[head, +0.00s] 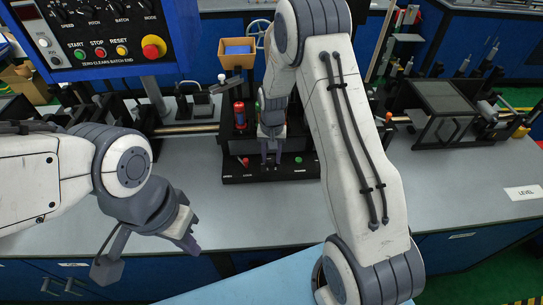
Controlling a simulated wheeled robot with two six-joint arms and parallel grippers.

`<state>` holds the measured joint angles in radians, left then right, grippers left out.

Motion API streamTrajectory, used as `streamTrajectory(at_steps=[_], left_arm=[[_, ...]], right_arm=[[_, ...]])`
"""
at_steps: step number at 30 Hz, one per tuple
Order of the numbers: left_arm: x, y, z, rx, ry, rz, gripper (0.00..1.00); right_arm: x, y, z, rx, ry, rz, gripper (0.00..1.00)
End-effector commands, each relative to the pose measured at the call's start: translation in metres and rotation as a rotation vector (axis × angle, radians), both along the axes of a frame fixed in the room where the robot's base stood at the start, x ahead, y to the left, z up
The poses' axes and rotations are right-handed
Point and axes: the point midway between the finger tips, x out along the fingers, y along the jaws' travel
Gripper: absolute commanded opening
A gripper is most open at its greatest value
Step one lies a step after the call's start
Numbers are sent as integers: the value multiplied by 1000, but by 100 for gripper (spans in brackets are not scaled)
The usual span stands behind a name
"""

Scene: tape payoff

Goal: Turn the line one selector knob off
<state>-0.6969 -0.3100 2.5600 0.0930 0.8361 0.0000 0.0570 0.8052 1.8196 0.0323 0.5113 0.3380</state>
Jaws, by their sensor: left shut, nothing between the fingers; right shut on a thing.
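My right gripper (271,160) points down at the front of a black station (240,172) in the middle of the bench. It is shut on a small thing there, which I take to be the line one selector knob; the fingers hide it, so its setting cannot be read. A red button and a green button (298,160) sit on the station's front, to either side of the fingers. My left gripper (190,245) is shut and empty, low over the bench's front edge, well away from the station.
A control panel (105,30) with several knobs and coloured buttons stands at the upper left. A red cylinder (239,114) stands on the station, just left of my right gripper. A dark framed box (442,110) is at the right.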

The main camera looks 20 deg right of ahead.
Motion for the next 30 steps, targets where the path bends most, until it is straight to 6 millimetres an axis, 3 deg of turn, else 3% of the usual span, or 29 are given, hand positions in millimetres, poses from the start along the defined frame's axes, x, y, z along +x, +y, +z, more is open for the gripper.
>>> streamTrajectory(at_steps=[17,18,20,30], left_arm=[[0,0,0,0,0,0,0],[0,0,0,0,0,0,0],[0,0,0,0,0,0,0],[0,0,-1,0,0,0,0]], right_arm=[[0,0,1,1,-1,-33,0],[0,0,1,1,-1,-33,51],[0,0,1,1,-1,-32,69],[0,0,2,0,-2,-30,69]])
